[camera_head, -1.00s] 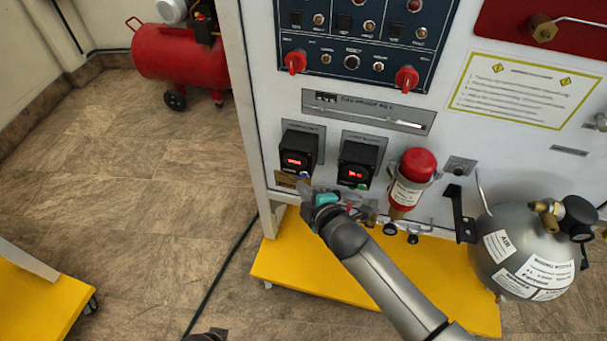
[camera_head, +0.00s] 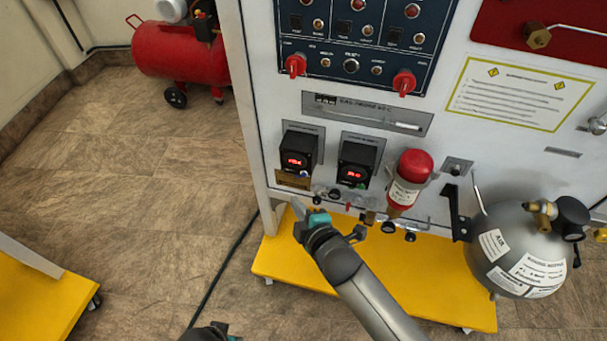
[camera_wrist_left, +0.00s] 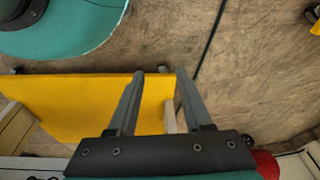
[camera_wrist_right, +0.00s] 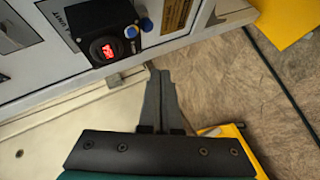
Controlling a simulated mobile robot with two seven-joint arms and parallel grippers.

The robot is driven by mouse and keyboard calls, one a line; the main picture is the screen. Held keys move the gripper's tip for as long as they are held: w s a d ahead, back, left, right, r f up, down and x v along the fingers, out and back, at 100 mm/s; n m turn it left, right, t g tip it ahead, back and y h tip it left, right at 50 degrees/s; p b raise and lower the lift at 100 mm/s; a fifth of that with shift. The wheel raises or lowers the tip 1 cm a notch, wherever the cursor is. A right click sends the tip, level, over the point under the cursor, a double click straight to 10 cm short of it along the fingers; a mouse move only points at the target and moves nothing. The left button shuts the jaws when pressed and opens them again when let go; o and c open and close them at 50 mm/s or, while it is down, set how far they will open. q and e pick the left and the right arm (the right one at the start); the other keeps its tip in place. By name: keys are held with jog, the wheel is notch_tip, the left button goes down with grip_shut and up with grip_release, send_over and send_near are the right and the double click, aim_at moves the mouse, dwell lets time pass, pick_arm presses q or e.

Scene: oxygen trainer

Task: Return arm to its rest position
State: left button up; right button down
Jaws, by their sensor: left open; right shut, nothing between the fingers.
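My right arm comes in from the lower right in the head view. Its gripper (camera_head: 298,207) is shut and empty, in front of the lower left part of the white trainer panel (camera_head: 275,175). In the right wrist view, the fingers (camera_wrist_right: 159,75) are together, with the panel's lower edge beyond them. They look clear of the panel, but the exact gap is hard to tell. Only a small dark part of my left arm's end (camera_head: 210,333) shows at the bottom edge of the head view. In the left wrist view, the left gripper (camera_wrist_left: 160,76) is open and empty above the floor and a yellow base.
Two black displays with red digits (camera_head: 298,155) (camera_head: 357,160), a red-capped filter (camera_head: 410,180) and a grey air tank (camera_head: 520,250) are on the panel side. A yellow base (camera_head: 420,285) juts out below. A red compressor (camera_head: 180,55) stands behind.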

dwell(0.3)
jog(key=s+d+f+m+g+h+p, duration=0.1)
jog(key=s+d+f+m+g+h, duration=0.1)
jog(key=s+d+f+m, duration=0.5)
jog(key=s+d+f+m+g+h+p, duration=0.1)
jog(key=s+d+f+g, duration=0.35)
jog(key=f, duration=0.65)
pick_arm(q)
jog(key=s+a+f+p, duration=0.1)
jog(key=s+a+f, duration=0.5)
jog(key=s+f, duration=0.2)
jog(key=shift+s+a+f+y, duration=0.3)
jog(key=shift+s+f, duration=0.05)
jog(key=shift+s, duration=0.4)
pick_arm(e)
jog(key=s+d+f+m+g, duration=0.1)
jog(key=s+d+f+m, duration=0.2)
jog(key=s, duration=0.4)
jog(key=s+d+f+m+g+h, duration=0.1)
jog(key=s+d+f+m, duration=0.1)
jog(key=s, duration=0.5)
jog(key=s+d+f+m+g+h, duration=0.1)
jog(key=s+d+f+m, duration=0.2)
jog(key=s+d, duration=0.3)
jog(key=shift+s+d+f+m, duration=0.25)
jog(key=shift+s+f, duration=0.3)
jog(key=shift+s, duration=0.55)
